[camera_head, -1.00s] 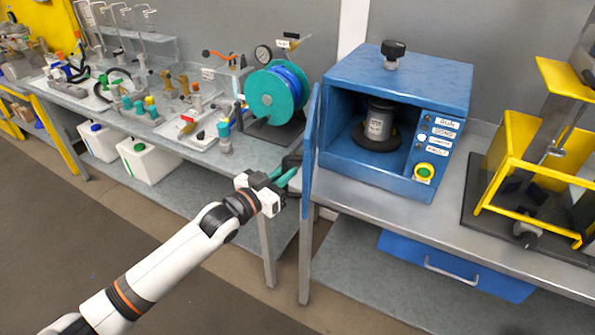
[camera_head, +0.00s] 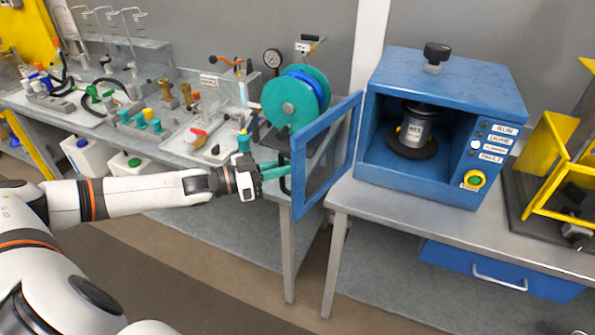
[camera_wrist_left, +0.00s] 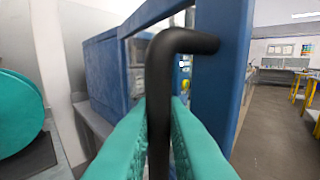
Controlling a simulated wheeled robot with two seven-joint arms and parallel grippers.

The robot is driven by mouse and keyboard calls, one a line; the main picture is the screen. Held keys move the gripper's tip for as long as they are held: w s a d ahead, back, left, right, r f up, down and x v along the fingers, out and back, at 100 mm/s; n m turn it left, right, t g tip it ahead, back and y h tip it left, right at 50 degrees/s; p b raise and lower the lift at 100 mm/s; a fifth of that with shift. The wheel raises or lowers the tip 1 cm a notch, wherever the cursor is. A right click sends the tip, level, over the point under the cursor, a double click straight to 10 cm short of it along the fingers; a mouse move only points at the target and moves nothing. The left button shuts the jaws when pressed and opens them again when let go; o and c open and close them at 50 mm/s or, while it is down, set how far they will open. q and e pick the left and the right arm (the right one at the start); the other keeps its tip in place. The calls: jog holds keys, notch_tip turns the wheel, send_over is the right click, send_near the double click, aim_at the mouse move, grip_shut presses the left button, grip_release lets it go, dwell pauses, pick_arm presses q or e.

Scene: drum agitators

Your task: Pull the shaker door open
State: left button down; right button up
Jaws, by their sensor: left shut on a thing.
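The blue shaker (camera_head: 440,115) stands on the bench at the right in the head view, its front open. Its door (camera_head: 328,152) is a blue frame with a window, swung far out to the left. My left gripper (camera_head: 272,171) is at the door's outer side. In the left wrist view its green fingers are shut on the black door handle (camera_wrist_left: 160,105), with the door (camera_wrist_left: 218,70) just to the right. My right gripper is not in view.
A green and blue reel (camera_head: 293,102) stands left of the door. The left bench holds several bottles and fittings (camera_head: 150,115). A yellow frame (camera_head: 560,165) stands right of the shaker. A blue drawer (camera_head: 500,272) hangs under the bench.

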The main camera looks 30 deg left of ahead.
pick_arm(q)
jog(key=shift+w+a+r, duration=0.1)
jog(key=shift+w+a, duration=0.05)
jog(key=shift+a, duration=0.2)
jog(key=c, duration=1.5)
grip_release()
jog(key=shift+w+d, duration=0.1)
jog(key=shift+c, duration=0.2)
jog(key=shift+d, duration=0.1)
jog(key=b+v, duration=0.1)
jog(key=v, duration=1.1)
jog(key=shift+w, duration=0.15)
